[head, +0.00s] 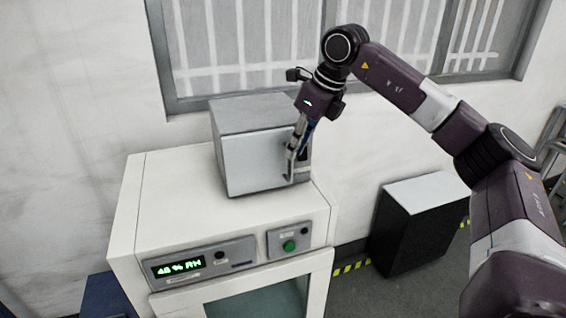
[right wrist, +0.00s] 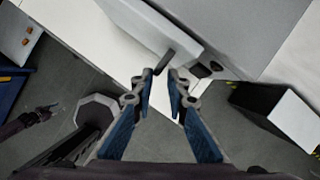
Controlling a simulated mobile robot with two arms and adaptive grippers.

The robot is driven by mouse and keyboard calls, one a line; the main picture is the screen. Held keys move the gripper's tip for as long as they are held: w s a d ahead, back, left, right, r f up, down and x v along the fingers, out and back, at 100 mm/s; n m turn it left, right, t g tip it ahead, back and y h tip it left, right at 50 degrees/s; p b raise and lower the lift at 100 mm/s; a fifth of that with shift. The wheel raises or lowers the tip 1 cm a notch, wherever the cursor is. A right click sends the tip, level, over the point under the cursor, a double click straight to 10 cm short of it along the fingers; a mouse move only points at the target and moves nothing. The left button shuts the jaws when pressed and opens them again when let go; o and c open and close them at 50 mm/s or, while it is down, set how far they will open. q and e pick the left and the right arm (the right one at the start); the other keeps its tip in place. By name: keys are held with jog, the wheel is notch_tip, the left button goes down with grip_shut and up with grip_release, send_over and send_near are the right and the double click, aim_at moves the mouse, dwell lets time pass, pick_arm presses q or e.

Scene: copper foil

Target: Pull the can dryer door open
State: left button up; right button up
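The can dryer appears to be the silver-grey box (head: 262,118) on top of a white cabinet. Its front door (head: 252,164) looks shut or nearly so; I cannot tell if there is a gap. The door (right wrist: 150,22) and its dark bar handle (right wrist: 166,60) also show in the right wrist view. My right gripper (head: 292,172) is at the right edge of the door. In the right wrist view its fingertips (right wrist: 162,78) are apart, with the handle's end at the gap between them. I cannot tell whether they touch it. My left gripper (right wrist: 46,108) seems to show small at the left there.
The white cabinet (head: 150,215) has a lit humidity display (head: 180,267) and a green button (head: 289,246). A black box with a grey top (head: 420,190) stands on the floor to the right. A barred window (head: 260,45) is behind. A blue bin (right wrist: 12,88) is at the left.

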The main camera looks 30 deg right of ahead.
aim_at(289, 178)
jog(key=x, duration=0.2)
jog(key=p+x, duration=0.1)
jog(key=x, duration=0.1)
jog(key=p+x, duration=0.1)
jog(key=x, duration=0.1)
jog(key=shift+s+f, duration=0.1)
jog(key=shift+s, duration=0.3)
jog(key=shift+w+a+f, duration=0.1)
jog(key=shift+w+f, duration=0.05)
jog(key=shift+f, duration=0.05)
jog(key=shift+r, duration=0.1)
jog(key=shift+s, duration=0.2)
grip_shut()
pick_arm(q)
jog(key=r, duration=0.2)
jog(key=shift+s+r, duration=0.25)
jog(key=shift+r, duration=0.05)
jog(key=shift+s, duration=0.15)
